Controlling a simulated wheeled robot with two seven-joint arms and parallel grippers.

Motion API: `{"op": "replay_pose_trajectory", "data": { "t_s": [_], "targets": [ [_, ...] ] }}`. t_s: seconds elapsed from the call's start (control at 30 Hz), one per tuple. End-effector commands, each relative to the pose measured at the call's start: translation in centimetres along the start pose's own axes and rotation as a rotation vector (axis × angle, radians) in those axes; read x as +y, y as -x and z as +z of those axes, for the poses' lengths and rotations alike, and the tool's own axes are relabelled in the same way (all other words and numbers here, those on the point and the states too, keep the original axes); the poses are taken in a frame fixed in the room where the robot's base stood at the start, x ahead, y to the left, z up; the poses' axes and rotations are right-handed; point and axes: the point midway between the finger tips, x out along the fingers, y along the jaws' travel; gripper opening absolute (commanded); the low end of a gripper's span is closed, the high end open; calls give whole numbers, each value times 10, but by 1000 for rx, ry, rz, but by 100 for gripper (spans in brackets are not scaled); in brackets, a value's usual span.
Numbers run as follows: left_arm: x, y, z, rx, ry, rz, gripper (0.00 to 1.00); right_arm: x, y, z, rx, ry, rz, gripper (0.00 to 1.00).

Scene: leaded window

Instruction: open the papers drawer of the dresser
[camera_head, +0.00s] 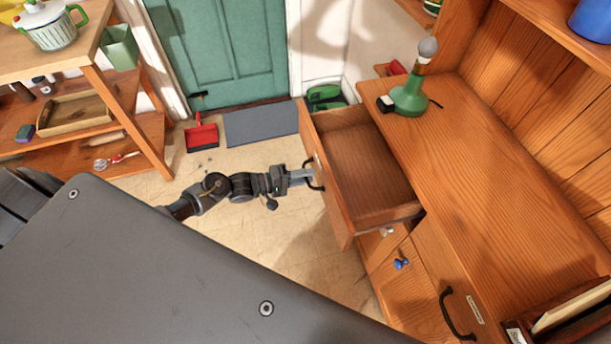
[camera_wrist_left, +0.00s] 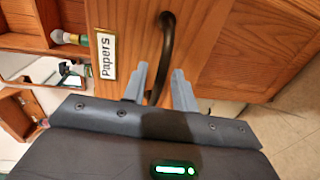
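The papers drawer (camera_head: 340,205) of the dresser (camera_head: 480,170) is pulled far out, and its inside looks empty. Its front carries a "Papers" label (camera_wrist_left: 106,56) and a black bow handle, which shows in the wrist view (camera_wrist_left: 167,40) and in the head view (camera_head: 316,174). My left gripper (camera_head: 308,178) is at this handle. In the left wrist view its two fingers (camera_wrist_left: 163,82) stand apart with the handle between them, and there seem to be gaps beside the bar. My right gripper is not in view.
A green lamp (camera_head: 409,98) stands on the dresser top. A wooden shelf (camera_head: 90,75) stands at the left. A red dustpan (camera_head: 201,135) and grey mat (camera_head: 261,123) lie by the green door. Floor around the arm is clear.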

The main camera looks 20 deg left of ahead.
Motion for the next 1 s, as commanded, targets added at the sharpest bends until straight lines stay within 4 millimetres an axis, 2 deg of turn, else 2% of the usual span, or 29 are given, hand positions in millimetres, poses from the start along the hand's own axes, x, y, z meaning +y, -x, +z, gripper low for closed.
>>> {"op": "replay_pose_trajectory", "data": {
  "t_s": [0.3,0.5,0.7,1.0],
  "targets": [
    [-3,60,1,-1,0,-4,28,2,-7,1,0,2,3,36],
    [-2,90,1,0,0,-2,28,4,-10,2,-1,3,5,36],
    [0,102,1,-1,1,0,28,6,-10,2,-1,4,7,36],
    [0,103,1,-1,0,0,28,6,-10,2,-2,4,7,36]
  ]
}}
